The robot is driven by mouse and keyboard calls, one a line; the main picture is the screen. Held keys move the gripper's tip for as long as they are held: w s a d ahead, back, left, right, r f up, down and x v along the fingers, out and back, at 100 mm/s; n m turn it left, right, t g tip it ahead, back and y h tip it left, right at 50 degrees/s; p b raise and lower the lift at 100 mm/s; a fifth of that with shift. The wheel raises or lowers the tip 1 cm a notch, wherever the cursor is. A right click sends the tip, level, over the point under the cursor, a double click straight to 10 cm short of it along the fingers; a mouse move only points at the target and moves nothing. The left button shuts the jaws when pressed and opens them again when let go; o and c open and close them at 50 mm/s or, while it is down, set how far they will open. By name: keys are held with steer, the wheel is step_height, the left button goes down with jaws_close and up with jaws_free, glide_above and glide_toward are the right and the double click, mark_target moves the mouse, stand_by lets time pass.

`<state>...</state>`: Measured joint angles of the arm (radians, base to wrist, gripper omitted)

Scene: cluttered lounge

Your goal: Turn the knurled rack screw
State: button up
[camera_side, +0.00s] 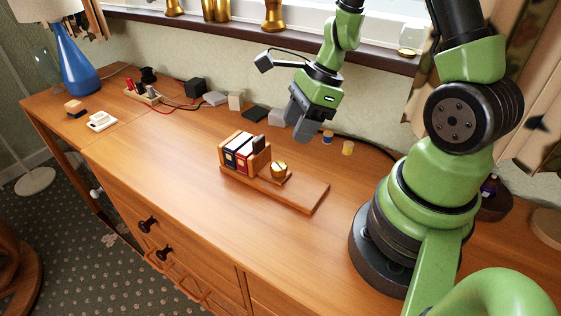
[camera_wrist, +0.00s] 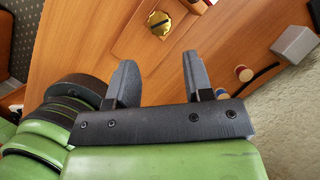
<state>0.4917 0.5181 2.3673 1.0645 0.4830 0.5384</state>
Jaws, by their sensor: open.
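The knurled rack screw (camera_side: 279,169) is a round brass knob on the wooden rack (camera_side: 300,192), beside the upright books (camera_side: 240,152). In the wrist view the brass screw (camera_wrist: 159,22) shows near the top, with a slot-like mark across its face. My gripper (camera_side: 303,128) hangs above and behind the rack, to the upper right of the screw in the side view. In the wrist view my gripper (camera_wrist: 160,72) has its two dark fingers apart with nothing between them. The screw lies beyond the fingertips, not touched.
A blue lamp (camera_side: 76,62) stands at the far left. Several small boxes and blocks line the wall, including a black cube (camera_side: 195,88). Small spools (camera_side: 347,148) and a dark cable lie behind the rack. The desk front (camera_side: 170,165) is clear.

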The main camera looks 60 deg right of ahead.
mark_target(279, 166)
steer(key=shift+x, duration=4.85)
steer(key=c, duration=0.7)
